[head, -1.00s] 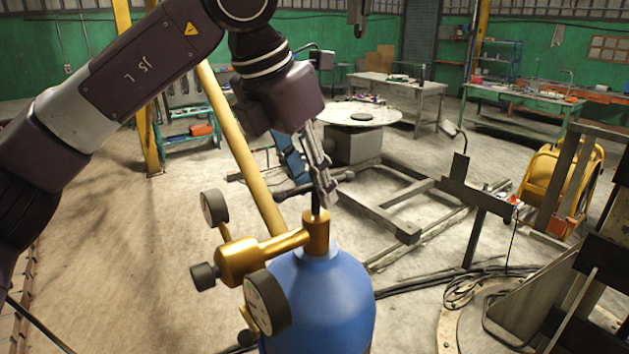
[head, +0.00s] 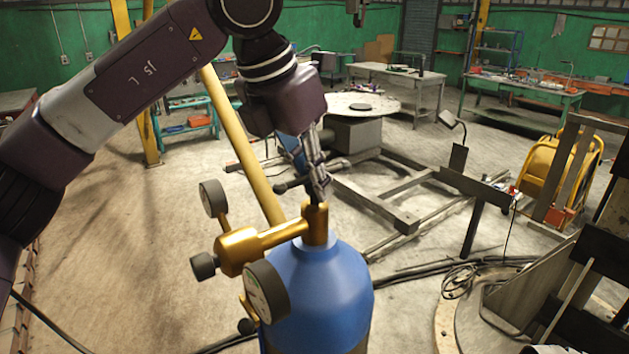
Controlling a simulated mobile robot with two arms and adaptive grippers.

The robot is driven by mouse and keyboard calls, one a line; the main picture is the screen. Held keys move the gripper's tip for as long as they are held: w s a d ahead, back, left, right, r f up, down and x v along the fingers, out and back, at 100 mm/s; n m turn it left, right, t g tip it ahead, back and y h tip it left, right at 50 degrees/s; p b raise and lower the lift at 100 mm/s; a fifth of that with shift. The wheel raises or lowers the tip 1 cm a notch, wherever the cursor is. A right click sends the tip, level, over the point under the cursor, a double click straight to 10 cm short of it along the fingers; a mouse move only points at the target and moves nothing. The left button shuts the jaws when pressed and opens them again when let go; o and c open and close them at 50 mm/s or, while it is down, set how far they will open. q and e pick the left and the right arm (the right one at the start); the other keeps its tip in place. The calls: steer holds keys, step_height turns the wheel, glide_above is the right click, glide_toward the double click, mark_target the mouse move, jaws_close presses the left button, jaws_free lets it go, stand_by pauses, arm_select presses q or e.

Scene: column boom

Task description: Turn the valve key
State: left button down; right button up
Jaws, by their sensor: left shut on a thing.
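The valve key (head: 281,188) is a dark bar with a rounded end, sticking out to the left of my left gripper. Its short dark stem points down at the valve. My left gripper (head: 320,188) is shut on the key, just above the top of the brass valve (head: 316,222). The fingers cover much of the key, and I cannot tell how deep its stem sits in the valve. The valve stands on a blue gas cylinder (head: 325,290). A brass regulator (head: 238,250) with two round gauges (head: 213,198) extends to the left. My right gripper is not in view.
A yellow post (head: 240,150) slants behind the cylinder. A metal floor frame (head: 375,200) and a round-topped table (head: 362,104) stand behind it. Dark cables (head: 430,270) lie on the floor at right, near a metal fixture (head: 535,290). The floor at left is mostly clear.

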arm_select(q)
steer(key=shift+f+n+b, duration=0.1)
steer(key=shift+n+b, duration=0.2)
steer(key=shift+b, duration=0.05)
steer(key=shift+r, duration=0.2)
steer(key=c, duration=2)
jaws_free()
steer(key=shift+o, duration=0.2)
steer(key=v, duration=1.2)
steer(key=shift+s, duration=0.1)
